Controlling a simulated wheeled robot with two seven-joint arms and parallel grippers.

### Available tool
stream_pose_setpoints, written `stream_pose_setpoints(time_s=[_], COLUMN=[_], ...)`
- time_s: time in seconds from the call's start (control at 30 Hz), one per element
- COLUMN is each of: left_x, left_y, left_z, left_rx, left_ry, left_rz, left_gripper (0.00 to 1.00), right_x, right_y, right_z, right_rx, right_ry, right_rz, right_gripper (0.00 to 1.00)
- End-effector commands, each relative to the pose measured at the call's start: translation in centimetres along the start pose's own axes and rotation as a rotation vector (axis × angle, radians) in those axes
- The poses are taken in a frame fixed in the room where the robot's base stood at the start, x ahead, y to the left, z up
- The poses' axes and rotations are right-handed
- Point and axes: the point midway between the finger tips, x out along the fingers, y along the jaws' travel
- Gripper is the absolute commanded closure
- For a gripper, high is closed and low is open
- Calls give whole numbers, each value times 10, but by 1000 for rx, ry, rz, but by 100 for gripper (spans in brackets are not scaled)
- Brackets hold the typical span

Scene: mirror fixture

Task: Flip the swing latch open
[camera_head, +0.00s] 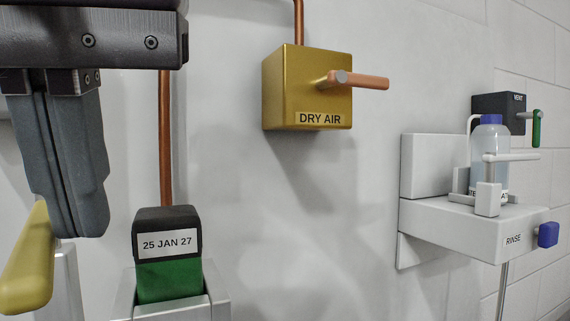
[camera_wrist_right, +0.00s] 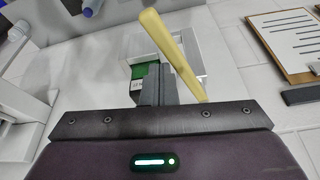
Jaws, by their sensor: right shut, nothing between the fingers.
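A pale yellow lever (camera_head: 27,265) sits at the lower left in the head view, on a white post (camera_head: 67,285). In the right wrist view the lever (camera_wrist_right: 175,52) slants past the fingers, beside a white holder. My right gripper (camera_head: 85,232) points down, shut and empty, with its tips close to the lever's upper end in the picture. In the wrist view its fingers (camera_wrist_right: 154,72) are left of the lever. I cannot tell whether they touch it. A black and green block (camera_head: 165,285) labelled 25 JAN 27 sits in the white holder (camera_head: 217,300). My left gripper is not in view.
A gold DRY AIR box (camera_head: 285,90) with a copper handle (camera_head: 362,81) is on the wall. A white RINSE shelf (camera_head: 440,220) with a bottle (camera_head: 489,160) juts out at right. The wrist view shows a clipboard (camera_wrist_right: 293,38) at upper right.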

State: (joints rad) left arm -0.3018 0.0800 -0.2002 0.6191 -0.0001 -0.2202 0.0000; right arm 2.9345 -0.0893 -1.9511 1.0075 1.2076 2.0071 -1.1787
Motion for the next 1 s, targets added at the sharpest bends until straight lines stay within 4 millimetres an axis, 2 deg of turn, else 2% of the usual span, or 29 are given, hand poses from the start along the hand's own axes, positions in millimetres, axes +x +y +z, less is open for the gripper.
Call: stream_pose_setpoints(time_s=[0.3, 0.7, 1.0], left_x=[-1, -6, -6], left_y=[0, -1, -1], left_z=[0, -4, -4], left_rx=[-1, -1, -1], left_ry=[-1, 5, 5], left_rz=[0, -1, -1], left_gripper=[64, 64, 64], right_x=[0, 5, 4], right_y=[-1, -5, -5], right_z=[-1, -14, -15], right_rx=[14, 15, 14], right_ry=[-1, -1, 0], right_rz=[6, 7, 7], right_gripper=[100, 100, 100])
